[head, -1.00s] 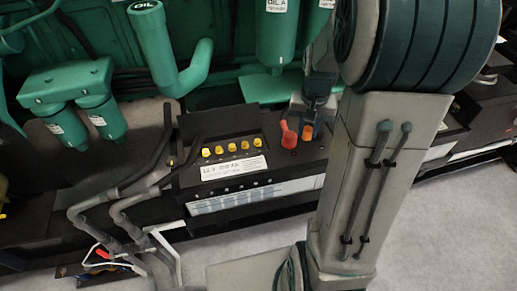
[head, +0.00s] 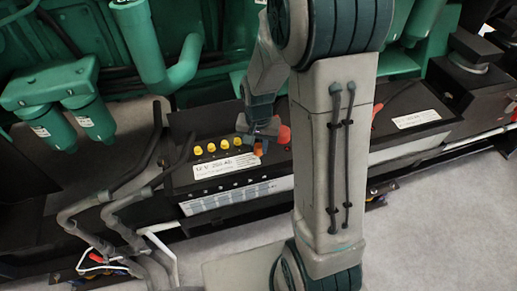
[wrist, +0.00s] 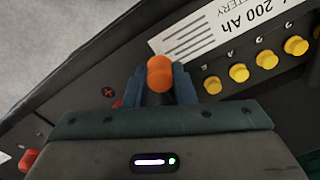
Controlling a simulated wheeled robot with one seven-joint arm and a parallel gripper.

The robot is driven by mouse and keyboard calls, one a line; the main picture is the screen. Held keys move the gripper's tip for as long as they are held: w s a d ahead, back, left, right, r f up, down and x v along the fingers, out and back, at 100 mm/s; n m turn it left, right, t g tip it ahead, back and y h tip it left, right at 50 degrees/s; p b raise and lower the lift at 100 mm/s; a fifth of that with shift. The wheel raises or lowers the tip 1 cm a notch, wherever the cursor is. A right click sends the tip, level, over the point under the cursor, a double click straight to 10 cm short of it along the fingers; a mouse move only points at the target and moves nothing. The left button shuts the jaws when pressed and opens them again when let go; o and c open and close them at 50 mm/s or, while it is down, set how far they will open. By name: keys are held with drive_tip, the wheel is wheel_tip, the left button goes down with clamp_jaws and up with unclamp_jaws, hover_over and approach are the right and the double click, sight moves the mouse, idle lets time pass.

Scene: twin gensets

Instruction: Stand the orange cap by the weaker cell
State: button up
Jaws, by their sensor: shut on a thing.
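The orange cap (wrist: 160,73) is between the blue fingers of my gripper (wrist: 160,88) in the wrist view. My gripper is shut on it. In the head view, my gripper (head: 260,130) is over the battery (head: 222,176), with the orange cap (head: 257,149) below it, just right of the yellow caps. I cannot tell whether the cap touches the battery top. Several yellow cell caps (head: 211,147) stand in a row; they also show in the wrist view (wrist: 239,72), with small letters beside them. Which cell is weaker is not readable.
A red terminal cover (head: 283,134) stands right of my gripper. Dark cables (head: 150,180) curve at the battery's left. A second battery label (head: 417,118) shows at the right. Green filters (head: 90,118) and a green pipe (head: 150,55) rise behind.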

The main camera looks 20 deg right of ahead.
drive_tip(key=shift+f, duration=1)
drive_tip(key=shift+f, duration=0.2)
drive_tip(key=o, duration=1)
